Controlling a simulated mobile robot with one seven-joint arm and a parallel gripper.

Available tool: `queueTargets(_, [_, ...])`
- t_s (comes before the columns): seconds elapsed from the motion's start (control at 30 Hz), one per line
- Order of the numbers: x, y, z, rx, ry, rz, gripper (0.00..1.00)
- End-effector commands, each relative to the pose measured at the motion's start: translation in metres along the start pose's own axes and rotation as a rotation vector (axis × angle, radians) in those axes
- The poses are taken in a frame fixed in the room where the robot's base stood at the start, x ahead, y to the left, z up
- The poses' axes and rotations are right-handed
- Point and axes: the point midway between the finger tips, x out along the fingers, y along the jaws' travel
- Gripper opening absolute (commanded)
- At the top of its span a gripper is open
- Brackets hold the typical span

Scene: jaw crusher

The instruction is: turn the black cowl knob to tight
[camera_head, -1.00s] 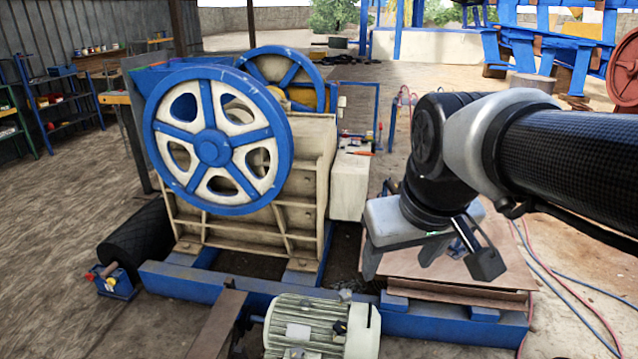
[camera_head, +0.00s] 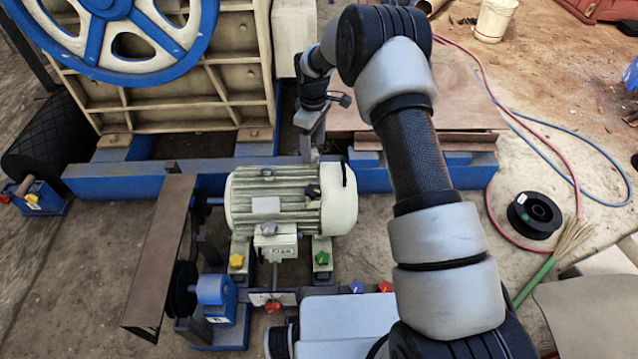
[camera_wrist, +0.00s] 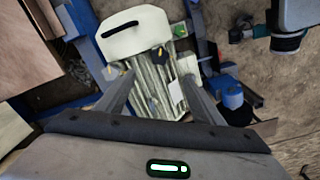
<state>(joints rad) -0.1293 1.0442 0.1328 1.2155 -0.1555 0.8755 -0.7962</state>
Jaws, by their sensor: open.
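The black cowl knob (camera_head: 313,191), with a small yellow mark, sits on the motor beside its cream cowl (camera_head: 342,200). In the wrist view the black knob (camera_wrist: 160,52) lies ahead of my fingers, below the cowl (camera_wrist: 143,25). Its setting is too small to read. My gripper (camera_head: 311,150) points down at the back of the motor, behind the knob in the head view. In the wrist view my gripper (camera_wrist: 158,80) is open, with the ribbed motor (camera_wrist: 150,90) showing between its fingers. Nothing is held.
A grey knob (camera_wrist: 112,72) sits near the left finger. Another grey knob (camera_head: 268,229), a yellow one (camera_head: 236,260) and a green one (camera_head: 322,258) are around the motor. The crusher's blue flywheel (camera_head: 208,30) stands behind left. A blue beam (camera_head: 110,182) runs behind the motor.

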Motion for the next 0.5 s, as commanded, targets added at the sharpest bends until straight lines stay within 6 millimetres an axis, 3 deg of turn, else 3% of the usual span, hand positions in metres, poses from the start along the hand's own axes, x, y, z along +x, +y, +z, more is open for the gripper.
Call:
queueTargets(0.03, [0.018,-0.001,-0.002,-0.014,-0.003,-0.007,0.62])
queueTargets(0.27, [0.044,-0.003,-0.004,-0.033,-0.007,-0.016,0.62])
queueTargets(0.5, [0.091,-0.004,-0.003,-0.031,-0.008,-0.018,0.62])
